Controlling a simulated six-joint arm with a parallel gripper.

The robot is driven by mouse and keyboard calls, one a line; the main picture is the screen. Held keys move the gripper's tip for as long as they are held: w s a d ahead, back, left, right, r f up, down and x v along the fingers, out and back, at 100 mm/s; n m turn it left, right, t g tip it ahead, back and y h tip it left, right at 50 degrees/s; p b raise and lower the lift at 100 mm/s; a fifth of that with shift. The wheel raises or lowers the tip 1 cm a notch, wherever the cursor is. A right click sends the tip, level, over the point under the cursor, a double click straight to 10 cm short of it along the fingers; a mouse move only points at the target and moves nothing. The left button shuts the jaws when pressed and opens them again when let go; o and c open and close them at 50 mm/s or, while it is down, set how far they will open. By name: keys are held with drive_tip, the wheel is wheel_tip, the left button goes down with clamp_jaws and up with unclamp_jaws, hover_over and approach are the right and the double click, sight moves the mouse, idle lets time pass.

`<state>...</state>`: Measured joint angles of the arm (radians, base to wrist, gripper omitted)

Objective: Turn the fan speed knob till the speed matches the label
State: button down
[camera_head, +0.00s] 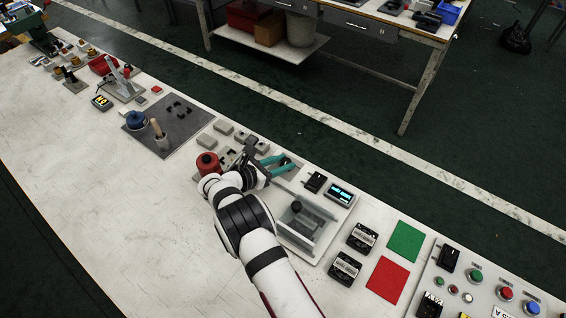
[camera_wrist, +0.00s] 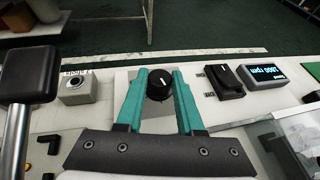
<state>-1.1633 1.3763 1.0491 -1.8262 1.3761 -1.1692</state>
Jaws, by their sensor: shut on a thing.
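The fan speed knob (camera_wrist: 159,84) is a round black knob with a white pointer line, on a light panel in the wrist view. The line points up and slightly right there. My gripper (camera_wrist: 161,82) has its two teal fingers shut on the knob, one on each side. In the head view my gripper (camera_head: 282,165) is at the panel's far left end, and the knob is hard to make out. A lit display (camera_wrist: 265,75) with blue digits, upside down in the wrist view, seems to read 1000 rpm; it also shows in the head view (camera_head: 341,194). I cannot make out a speed label.
A black switch (camera_wrist: 226,81) stands between the knob and the display. A clear-walled box (camera_head: 303,222) is in front of the display. A grey box with a button (camera_wrist: 77,88) is left of the knob. A red mushroom-shaped part (camera_head: 208,163) stands left of my wrist.

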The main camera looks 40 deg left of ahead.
drive_tip(key=shift+m+h, duration=0.3)
drive_tip(key=shift+h, duration=0.1)
drive_tip(key=c, duration=0.5)
unclamp_jaws()
drive_tip(key=v, duration=1.6)
drive_tip(key=shift+w+r, duration=0.1)
drive_tip(key=shift+r, duration=0.05)
